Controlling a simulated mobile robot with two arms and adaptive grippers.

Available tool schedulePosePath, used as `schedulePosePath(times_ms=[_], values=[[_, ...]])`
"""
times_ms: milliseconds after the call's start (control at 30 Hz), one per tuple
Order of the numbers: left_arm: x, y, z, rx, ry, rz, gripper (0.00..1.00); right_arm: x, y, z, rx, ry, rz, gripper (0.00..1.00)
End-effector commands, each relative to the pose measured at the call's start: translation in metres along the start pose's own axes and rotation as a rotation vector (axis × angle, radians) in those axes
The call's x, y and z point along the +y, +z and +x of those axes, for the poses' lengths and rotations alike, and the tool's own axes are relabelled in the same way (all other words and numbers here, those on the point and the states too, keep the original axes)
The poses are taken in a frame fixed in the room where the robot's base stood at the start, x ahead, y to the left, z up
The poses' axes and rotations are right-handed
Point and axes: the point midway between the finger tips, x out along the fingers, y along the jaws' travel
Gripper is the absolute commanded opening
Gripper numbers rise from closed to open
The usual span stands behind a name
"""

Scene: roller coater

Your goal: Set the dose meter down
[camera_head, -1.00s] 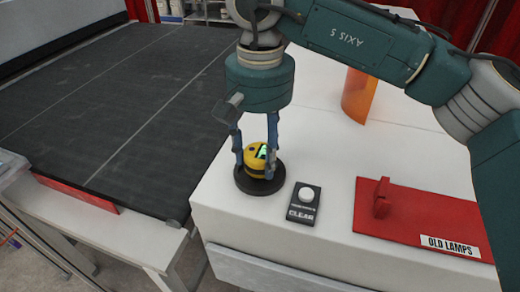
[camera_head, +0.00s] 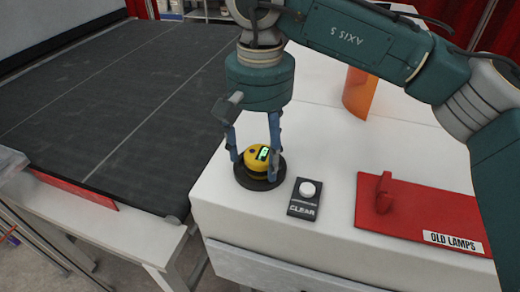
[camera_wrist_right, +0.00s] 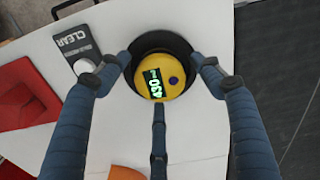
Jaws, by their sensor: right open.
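The yellow dose meter (camera_head: 257,157), with a lit green display, sits in a round black holder (camera_head: 245,182) near the front left corner of the white table. In the right wrist view the meter (camera_wrist_right: 172,80) lies inside the holder's dark rim (camera_wrist_right: 150,42), its display showing digits. My right gripper (camera_head: 254,155) is over the meter, pointing down, its blue fingers spread on both sides. In the right wrist view the right gripper (camera_wrist_right: 160,68) is open, with gaps between its fingertips and the meter. My left gripper is not in view.
A black box with a white button marked CLEAR (camera_head: 304,199) stands just right of the holder. A red panel marked OLD LAMPS (camera_head: 415,212) lies farther right. An orange curved sheet (camera_head: 357,95) stands behind. A dark conveyor bed (camera_head: 110,110) is at left.

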Motion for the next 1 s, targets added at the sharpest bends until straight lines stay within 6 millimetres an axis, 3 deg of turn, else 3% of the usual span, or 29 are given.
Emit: schedulePosePath(times_ms=[100,167,400,600,800,1000], values=[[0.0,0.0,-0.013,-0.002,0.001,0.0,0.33,0.0,0.0,-0.015,0.001,0.0,0.0,0.66],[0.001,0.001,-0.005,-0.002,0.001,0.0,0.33,-0.001,-0.001,-0.02,0.003,-0.002,0.002,0.66],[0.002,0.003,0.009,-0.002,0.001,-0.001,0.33,-0.001,0.0,-0.075,0.003,-0.003,0.001,0.66],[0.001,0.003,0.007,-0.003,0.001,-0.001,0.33,0.0,-0.001,-0.115,0.004,0.001,0.002,0.66],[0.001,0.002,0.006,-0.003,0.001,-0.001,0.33,0.0,0.0,-0.13,0.001,0.001,0.001,0.66],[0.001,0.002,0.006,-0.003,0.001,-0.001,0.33,0.0,0.0,-0.131,0.0,0.001,-0.001,0.66]])
